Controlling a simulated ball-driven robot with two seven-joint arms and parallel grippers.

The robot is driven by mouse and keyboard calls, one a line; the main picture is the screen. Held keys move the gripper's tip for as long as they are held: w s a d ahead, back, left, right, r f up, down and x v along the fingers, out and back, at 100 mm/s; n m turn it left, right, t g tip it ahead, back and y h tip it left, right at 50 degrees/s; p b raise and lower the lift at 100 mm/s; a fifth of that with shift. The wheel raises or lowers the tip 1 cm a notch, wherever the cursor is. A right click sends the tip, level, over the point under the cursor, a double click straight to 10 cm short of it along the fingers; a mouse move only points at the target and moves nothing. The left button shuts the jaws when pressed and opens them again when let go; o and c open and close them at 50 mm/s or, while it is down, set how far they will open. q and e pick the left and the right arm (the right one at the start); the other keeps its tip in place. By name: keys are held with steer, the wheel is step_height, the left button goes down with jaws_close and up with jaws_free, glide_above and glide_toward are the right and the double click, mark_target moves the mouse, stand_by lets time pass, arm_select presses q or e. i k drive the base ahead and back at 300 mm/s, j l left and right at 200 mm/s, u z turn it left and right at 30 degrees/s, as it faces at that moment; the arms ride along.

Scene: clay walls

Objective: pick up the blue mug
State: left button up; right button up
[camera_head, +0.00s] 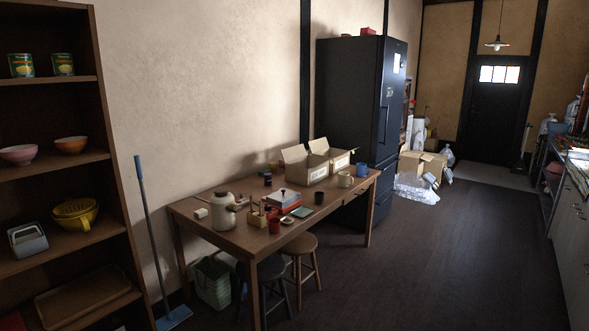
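The blue mug (361,169) stands upright at the far right end of the wooden table (228,239), near its corner. It is small in the head view, and its handle cannot be made out clearly. A cream mug (344,180) stands just in front of it to the left. An open cardboard box (318,173) is close on its left. Neither of my grippers shows in this view.
A dark fridge (350,100) rises behind. The floor (440,260) to the right is clear.

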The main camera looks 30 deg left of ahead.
mark_target(362, 168)
steer(key=i+l+u, duration=0.1)
steer(key=i+u, duration=0.35)
steer(key=i+l+u, duration=0.25)
steer(key=i+u, duration=0.15)
steer(key=i+l+u, duration=0.3)
steer(key=i+l, duration=1.6)
